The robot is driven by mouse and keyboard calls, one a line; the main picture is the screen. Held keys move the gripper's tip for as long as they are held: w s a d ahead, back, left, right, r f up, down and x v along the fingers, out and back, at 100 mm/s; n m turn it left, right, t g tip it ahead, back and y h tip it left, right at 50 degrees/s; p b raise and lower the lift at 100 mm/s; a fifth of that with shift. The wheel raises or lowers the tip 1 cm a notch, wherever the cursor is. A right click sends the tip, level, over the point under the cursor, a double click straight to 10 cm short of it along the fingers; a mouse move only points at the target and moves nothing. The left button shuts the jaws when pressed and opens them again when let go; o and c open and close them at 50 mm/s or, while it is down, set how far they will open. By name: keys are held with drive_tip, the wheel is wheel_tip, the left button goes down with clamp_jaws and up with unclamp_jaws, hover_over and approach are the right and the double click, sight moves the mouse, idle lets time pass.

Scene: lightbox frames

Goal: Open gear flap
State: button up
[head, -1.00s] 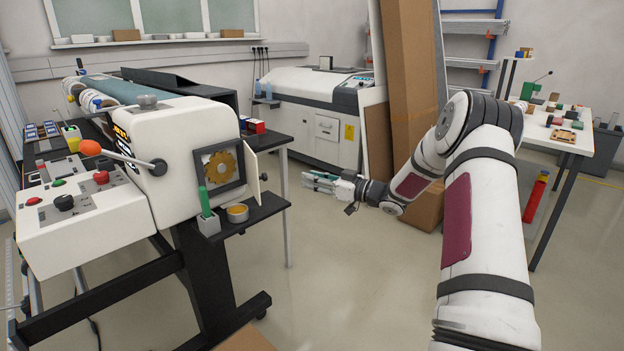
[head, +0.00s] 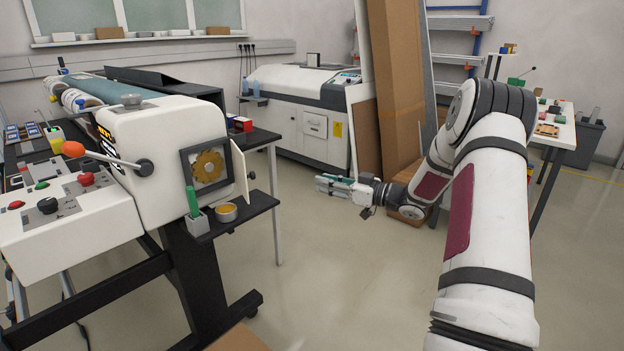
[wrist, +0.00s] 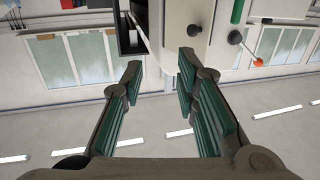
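The gear flap (head: 239,170) is a white panel with a small dark knob on the white machine's end face. It stands swung out at the right of a dark square frame. The brass gear (head: 208,166) shows inside the frame. My gripper (head: 319,184) is to the right of the flap, apart from it, pointing left. In the wrist view my gripper (wrist: 160,62) has its green-padded fingers spread with nothing between them. That view looks upside down, with the machine (wrist: 225,42) beyond the fingertips; I cannot tell the flap's edges there.
A small shelf below the gear holds a green-handled tool (head: 193,202) and a round yellow-topped tin (head: 226,211). An orange-ball lever (head: 73,149) sticks out at the left. Tall cardboard (head: 395,80) stands behind my arm. The floor between machine and arm is clear.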

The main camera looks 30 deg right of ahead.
drive_tip(key=shift+v, duration=1.9)
